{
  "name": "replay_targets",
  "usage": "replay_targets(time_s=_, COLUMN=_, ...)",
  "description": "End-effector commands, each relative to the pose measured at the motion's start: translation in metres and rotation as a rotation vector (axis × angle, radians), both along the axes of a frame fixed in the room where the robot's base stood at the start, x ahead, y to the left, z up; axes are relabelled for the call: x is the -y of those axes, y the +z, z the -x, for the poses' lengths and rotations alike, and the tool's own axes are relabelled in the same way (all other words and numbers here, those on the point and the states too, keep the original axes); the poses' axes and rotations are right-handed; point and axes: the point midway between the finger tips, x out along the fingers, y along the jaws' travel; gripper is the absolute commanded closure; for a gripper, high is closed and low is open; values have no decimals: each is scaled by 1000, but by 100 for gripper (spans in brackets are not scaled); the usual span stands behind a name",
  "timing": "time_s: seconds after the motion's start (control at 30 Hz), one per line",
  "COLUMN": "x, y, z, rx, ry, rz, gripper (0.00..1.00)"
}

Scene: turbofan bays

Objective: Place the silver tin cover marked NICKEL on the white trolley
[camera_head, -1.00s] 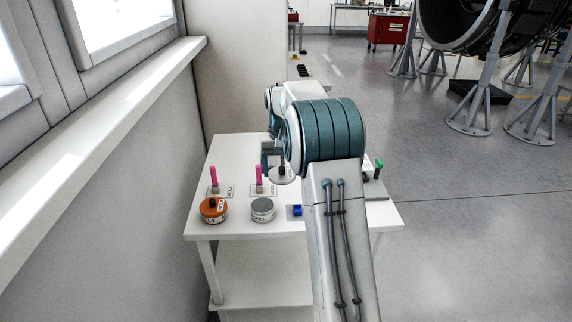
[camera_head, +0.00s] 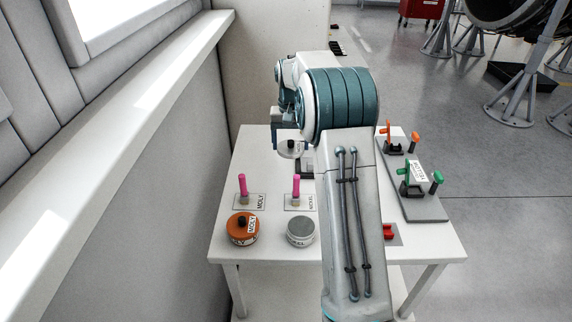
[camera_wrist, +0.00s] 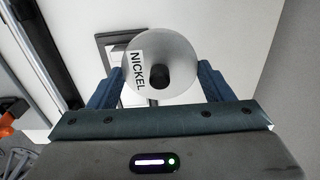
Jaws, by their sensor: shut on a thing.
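The silver tin cover (camera_wrist: 182,62) is a round disc with a black knob and a white NICKEL label. My gripper (camera_wrist: 158,82) is shut on it, one blue-grey finger on each side. In the head view the cover (camera_head: 290,150) hangs level from my gripper (camera_head: 286,138), above the far part of the white trolley (camera_head: 262,172); a gap below it cannot be measured. A silver tin (camera_head: 301,233), showing no knob on top, stands at the trolley's front.
An orange tin (camera_head: 242,230) with a black knob stands left of the silver tin. Pink-handled pieces (camera_head: 243,187) (camera_head: 296,187) stand on labelled plates behind. A grey board (camera_head: 418,205) with green and orange clamps fills the right side. A wall is close on the left.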

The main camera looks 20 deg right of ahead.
Motion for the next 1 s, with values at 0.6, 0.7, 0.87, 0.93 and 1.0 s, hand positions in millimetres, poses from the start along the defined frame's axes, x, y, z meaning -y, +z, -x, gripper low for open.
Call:
replay_targets(time_s=0.6, x=-86, y=-59, z=-28, rx=0, ry=0, rz=1, gripper=49)
replay_targets(time_s=0.7, x=-86, y=-72, z=-27, rx=-2, ry=1, rz=0, gripper=49)
replay_targets(time_s=0.87, x=-86, y=-92, z=-27, rx=-1, ry=1, rz=1, gripper=49)
replay_targets(time_s=0.93, x=-86, y=-94, z=-28, rx=1, ry=1, rz=0, gripper=49)
replay_targets(time_s=1.0, x=-86, y=-94, z=-28, rx=2, ry=1, rz=1, gripper=49)
